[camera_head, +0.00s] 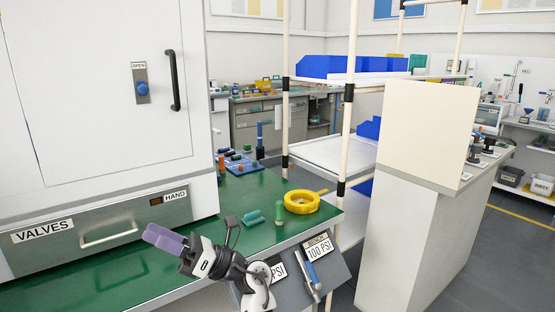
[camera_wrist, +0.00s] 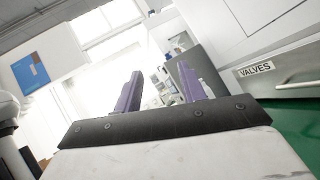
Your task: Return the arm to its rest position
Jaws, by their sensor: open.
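My gripper (camera_head: 165,239) has purple fingers and shows at the lower middle of the head view, in front of the green bench and the drawer labelled VALVES. In the wrist view my gripper (camera_wrist: 163,95) shows two purple fingers spread apart with nothing between them. My arm is bent, with the gripper pointing up and left in the head view. The gripper is open and empty. The lower part of my arm runs out of the head view's bottom edge.
The white cabinet (camera_head: 100,100) stands at left above the VALVES drawer (camera_head: 80,243). On the green bench (camera_head: 230,195) are a yellow ring-shaped item (camera_head: 302,208), a green cylinder (camera_head: 279,212) and a teal piece (camera_head: 255,217). A 100 PSI panel (camera_head: 318,250) with a lever fronts the bench.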

